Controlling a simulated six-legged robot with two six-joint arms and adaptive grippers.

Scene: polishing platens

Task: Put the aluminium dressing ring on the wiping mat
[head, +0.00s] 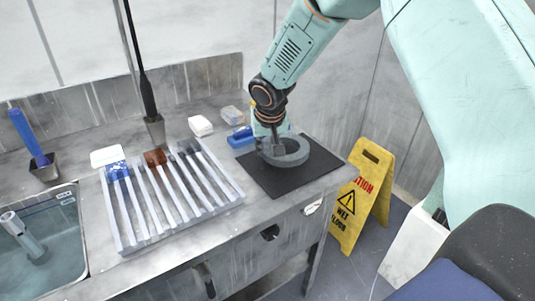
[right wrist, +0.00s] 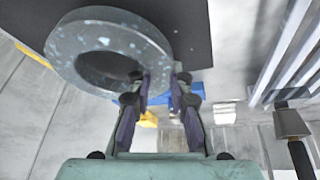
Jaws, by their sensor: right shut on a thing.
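The aluminium dressing ring (head: 291,157) is a thick grey ring over the black wiping mat (head: 270,183) near the right end of the bench. My right gripper (head: 274,146) reaches down from above and is shut on the ring's wall on its left side. In the right wrist view, the speckled ring (right wrist: 72,42) is pinched at its rim between the fingertips (right wrist: 161,78), with the dark mat (right wrist: 192,30) behind it. I cannot tell whether the ring touches the mat or hangs just above it. My left gripper is not in view.
A slotted rack (head: 128,240) with several brushes stands left of the mat. A blue item (head: 240,137) lies close behind the mat's left corner. A sink (head: 55,255) is at the far left. A yellow wet-floor sign (head: 360,200) stands past the bench's right edge.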

